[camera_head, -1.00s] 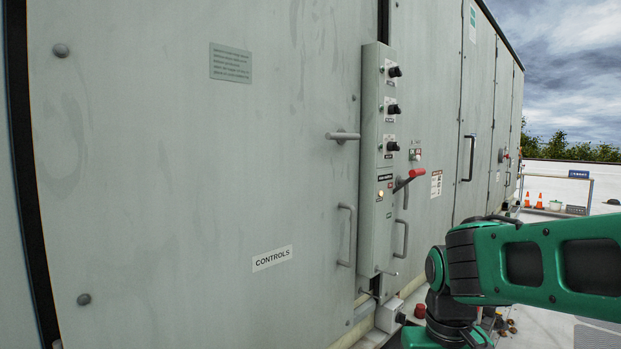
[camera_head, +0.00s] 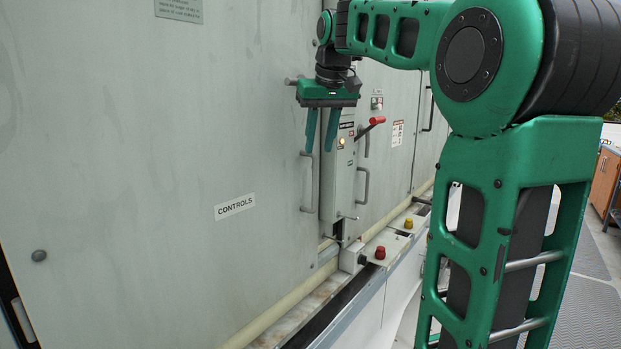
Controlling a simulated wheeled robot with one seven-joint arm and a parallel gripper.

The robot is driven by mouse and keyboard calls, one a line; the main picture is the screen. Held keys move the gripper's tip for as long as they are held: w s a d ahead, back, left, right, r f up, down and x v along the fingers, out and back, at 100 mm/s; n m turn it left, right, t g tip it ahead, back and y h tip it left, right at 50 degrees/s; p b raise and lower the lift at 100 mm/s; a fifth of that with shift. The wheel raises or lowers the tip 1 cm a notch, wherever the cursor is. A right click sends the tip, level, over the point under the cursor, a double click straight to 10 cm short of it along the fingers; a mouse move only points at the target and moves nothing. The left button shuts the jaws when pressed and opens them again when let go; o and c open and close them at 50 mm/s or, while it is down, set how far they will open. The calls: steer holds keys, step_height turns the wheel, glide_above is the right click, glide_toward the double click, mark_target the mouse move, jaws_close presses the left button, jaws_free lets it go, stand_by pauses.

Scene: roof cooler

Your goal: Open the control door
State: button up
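The control door (camera_head: 150,140) is the large pale grey panel on the left, marked with a "CONTROLS" label (camera_head: 235,206). It looks closed. Its vertical grey bar handle (camera_head: 307,182) is near its right edge, beside the narrow control box (camera_head: 338,180). A latch handle (camera_head: 291,81) sticks out higher up, partly behind my gripper. My gripper (camera_head: 320,150) points down in front of the handle and the box. Its two teal fingers are apart with nothing seen between them. The left fingertip overlaps the top of the bar handle in the picture; I cannot tell if they touch.
A red lever (camera_head: 376,121) sticks out from the control box. Another bar handle (camera_head: 363,186) is on the panel to the right. A red knob (camera_head: 380,252) and a yellow knob (camera_head: 408,223) stand on the low ledge. A wooden cabinet (camera_head: 604,180) stands far right.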

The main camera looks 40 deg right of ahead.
mark_target(315, 169)
steer(key=x, duration=1)
steer(key=shift+w+d+f, duration=0.1)
steer(key=shift+w+f, duration=0.15)
steer(key=shift+f, duration=0.05)
jaws_close()
